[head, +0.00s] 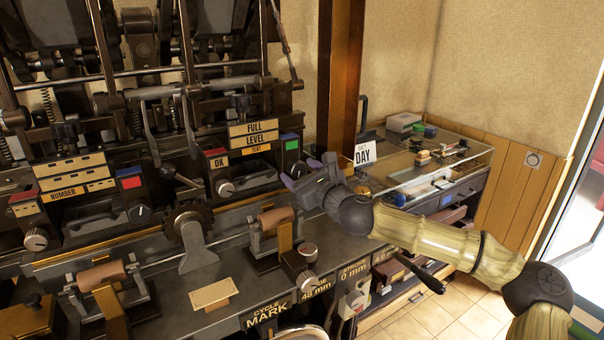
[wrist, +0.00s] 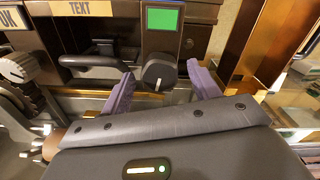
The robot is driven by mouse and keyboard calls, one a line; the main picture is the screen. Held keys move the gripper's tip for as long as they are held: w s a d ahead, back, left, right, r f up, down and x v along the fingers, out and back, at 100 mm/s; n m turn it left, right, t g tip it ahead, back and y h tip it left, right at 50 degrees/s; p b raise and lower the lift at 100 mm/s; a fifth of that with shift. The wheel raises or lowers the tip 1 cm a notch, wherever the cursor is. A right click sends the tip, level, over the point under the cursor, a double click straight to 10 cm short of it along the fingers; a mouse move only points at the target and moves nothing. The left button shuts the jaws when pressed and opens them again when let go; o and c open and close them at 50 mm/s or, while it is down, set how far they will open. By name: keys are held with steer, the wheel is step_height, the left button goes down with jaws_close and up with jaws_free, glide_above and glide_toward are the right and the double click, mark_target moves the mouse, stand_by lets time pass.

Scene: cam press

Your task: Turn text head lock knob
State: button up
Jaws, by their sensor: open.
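The text head (head: 254,150) stands at the back of the press, with FULL, LEVEL and TEXT plates; its TEXT plate (wrist: 85,8) shows in the wrist view. A dark round knob (wrist: 160,72) with a pale mark sits below a green panel (wrist: 162,19) on its right end. My gripper (head: 302,172) is in front of that end. In the wrist view my gripper (wrist: 163,80) is open, its purple fingers on either side of the knob with gaps showing. How deep they reach is unclear. In the head view my gripper partly hides the knob.
A curved handle (wrist: 90,62) lies left of the knob. Another knob (head: 225,188) sits below the OK plate (head: 219,162). A brown post (head: 340,75) stands close behind my gripper. A glass-topped case (head: 440,180) is at right; shafts and wooden-handled levers (head: 275,216) are in front.

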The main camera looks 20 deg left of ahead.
steer(key=shift+d, duration=0.1)
steer(key=b+v, duration=0.2)
steer(key=v, duration=1.5)
steer(key=shift+s, duration=0.2)
steer(key=shift+w, duration=0.1)
